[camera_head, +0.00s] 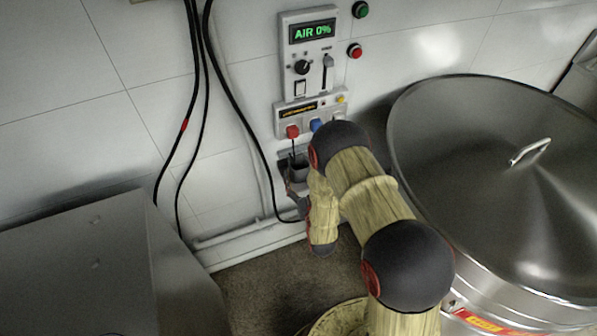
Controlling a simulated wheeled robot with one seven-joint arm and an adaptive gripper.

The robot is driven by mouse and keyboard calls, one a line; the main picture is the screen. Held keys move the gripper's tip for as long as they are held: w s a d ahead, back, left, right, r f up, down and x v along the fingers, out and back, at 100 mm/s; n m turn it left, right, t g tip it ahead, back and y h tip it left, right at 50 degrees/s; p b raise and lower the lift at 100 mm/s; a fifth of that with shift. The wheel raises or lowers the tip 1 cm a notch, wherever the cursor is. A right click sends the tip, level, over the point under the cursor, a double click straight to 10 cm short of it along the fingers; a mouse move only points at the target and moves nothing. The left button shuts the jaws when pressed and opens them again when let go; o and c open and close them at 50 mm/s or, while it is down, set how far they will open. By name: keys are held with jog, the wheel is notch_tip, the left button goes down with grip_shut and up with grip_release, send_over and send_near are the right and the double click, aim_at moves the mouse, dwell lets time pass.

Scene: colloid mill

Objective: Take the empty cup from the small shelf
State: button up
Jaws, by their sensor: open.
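A small dark cup (299,168) sits at the small shelf on the wall, below the control panel. Its lower part and the shelf itself are largely hidden by my arm and gripper. I cannot see into the cup. My gripper (291,187) is open, close to the cup at its lower left. The view is too small to tell whether the fingers touch the cup or surround it.
The control panel (309,45) reads "AIR 0%". Black cables (205,110) hang down the wall to its left. A large round metal lid (470,170) stands at the right. A grey metal cabinet (75,265) fills the lower left. Dark floor lies between them.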

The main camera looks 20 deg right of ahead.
aim_at(297, 161)
jog(key=shift+s+f+t, duration=0.4)
jog(key=shift+s+f, duration=0.4)
jog(key=shift+s, duration=0.1)
jog(key=shift+w+b, duration=0.9)
jog(key=shift+w, duration=2.9)
jog(key=c, duration=1.3)
